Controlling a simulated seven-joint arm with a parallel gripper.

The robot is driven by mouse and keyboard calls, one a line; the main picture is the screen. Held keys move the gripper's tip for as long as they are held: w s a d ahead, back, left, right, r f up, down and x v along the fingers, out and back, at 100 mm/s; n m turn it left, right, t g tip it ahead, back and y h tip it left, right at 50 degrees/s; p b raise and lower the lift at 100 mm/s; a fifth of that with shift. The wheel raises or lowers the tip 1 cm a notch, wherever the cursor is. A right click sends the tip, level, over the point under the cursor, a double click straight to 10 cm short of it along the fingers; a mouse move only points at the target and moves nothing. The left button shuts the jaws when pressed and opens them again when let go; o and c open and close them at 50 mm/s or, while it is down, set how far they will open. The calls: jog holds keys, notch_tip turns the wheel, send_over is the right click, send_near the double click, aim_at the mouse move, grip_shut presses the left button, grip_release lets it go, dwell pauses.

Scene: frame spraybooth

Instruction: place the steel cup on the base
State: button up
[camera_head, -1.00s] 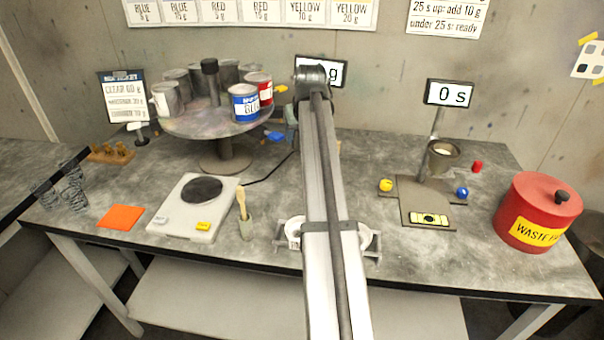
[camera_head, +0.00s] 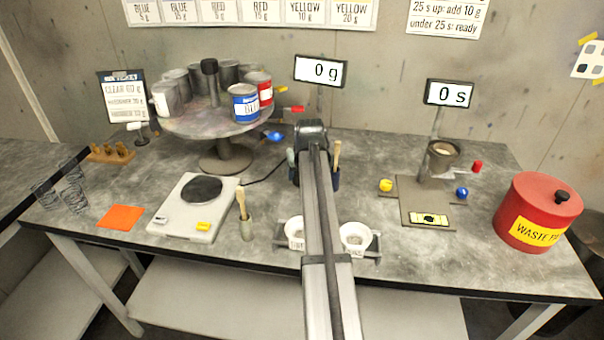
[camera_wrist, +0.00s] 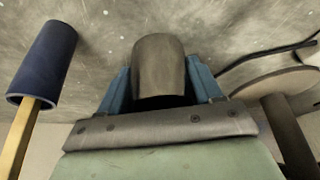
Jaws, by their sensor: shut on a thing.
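My gripper (camera_wrist: 160,82) has its two blue fingers shut on a plain grey metal cup, the steel cup (camera_wrist: 160,64), seen in the wrist view. In the head view my arm hides the cup and most of the gripper, in the middle of the table. A flat grey base (camera_head: 411,190) lies to the right, with a post, a 0 s display (camera_head: 450,93) and a yellow-black label (camera_head: 429,218). A separate cup (camera_head: 441,163) with pale contents is held at the post above this base. My gripper is left of the base and apart from it.
A blue holder (camera_wrist: 47,62) with a wooden handle is close beside my gripper. The round turntable (camera_head: 185,127) with cans stands at the back left. A scale (camera_head: 196,222), a red waste can (camera_head: 538,215) and two white bowls (camera_head: 356,238) are on the table. Bare table separates arm and base.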

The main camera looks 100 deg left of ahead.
jog(key=shift+f, duration=0.3)
jog(key=shift+f, duration=0.1)
jog(key=o, duration=1.1)
jog(key=shift+c, duration=0.2)
jog(key=v, duration=1.2)
jog(key=shift+w+d, duration=0.1)
